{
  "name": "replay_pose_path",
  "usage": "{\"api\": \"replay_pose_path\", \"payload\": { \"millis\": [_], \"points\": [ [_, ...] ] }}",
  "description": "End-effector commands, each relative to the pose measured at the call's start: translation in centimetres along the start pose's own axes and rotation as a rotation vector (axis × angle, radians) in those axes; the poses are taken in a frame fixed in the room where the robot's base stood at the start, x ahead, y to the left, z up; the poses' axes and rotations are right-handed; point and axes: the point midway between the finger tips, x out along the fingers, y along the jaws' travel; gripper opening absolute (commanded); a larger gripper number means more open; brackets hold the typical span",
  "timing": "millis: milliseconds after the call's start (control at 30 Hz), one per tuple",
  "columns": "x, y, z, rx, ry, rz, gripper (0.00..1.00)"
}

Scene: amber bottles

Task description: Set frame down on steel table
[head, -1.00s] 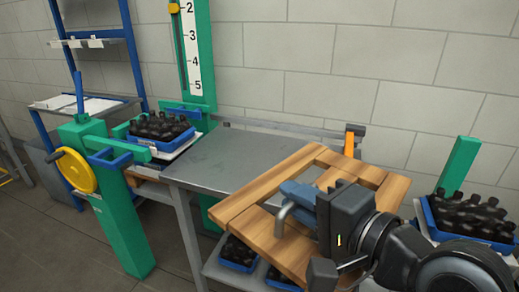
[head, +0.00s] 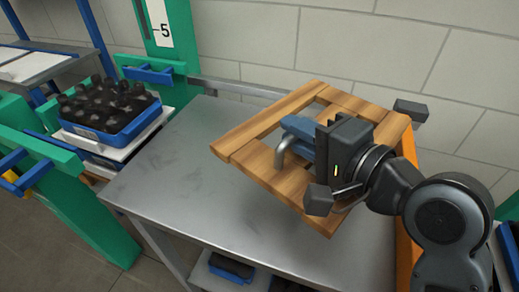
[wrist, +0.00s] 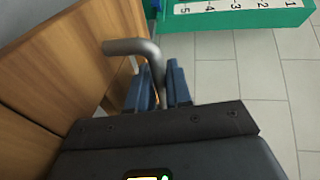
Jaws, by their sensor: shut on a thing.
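The frame (head: 266,177) is a wooden slatted piece with a bent grey metal handle (head: 282,152). My gripper (head: 296,137), with blue fingers, is shut on this handle. The frame is tilted and held over the right part of the steel table (head: 180,165). I cannot tell exactly how high it is above the top. In the wrist view, the handle (wrist: 135,47) runs between the blue fingers of my gripper (wrist: 160,88), with the wooden frame (wrist: 85,45) at the left. My gripper and arm hide part of the frame.
A blue crate of dark bottles (head: 110,110) stands on a white platform left of the table. A green post with a number scale (head: 165,45) stands behind. An orange upright (head: 408,150) is at the table's right end. The left part of the tabletop is bare.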

Motion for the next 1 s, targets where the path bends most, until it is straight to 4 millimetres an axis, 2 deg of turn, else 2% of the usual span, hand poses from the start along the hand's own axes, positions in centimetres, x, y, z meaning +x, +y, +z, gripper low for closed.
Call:
{"api": "replay_pose_path", "payload": {
  "millis": [167, 633, 867, 1000],
  "points": [
    [1.3, 0.9, 0.8, 0.000, -0.003, -0.002, 0.00],
    [9.7, 4.3, 5.6, -0.002, -0.002, -0.002, 0.00],
    [11.2, 5.1, 6.4, -0.002, 0.000, -0.003, 0.00],
    [11.5, 6.8, 6.5, -0.001, 0.001, 0.000, 0.00]
  ]
}}
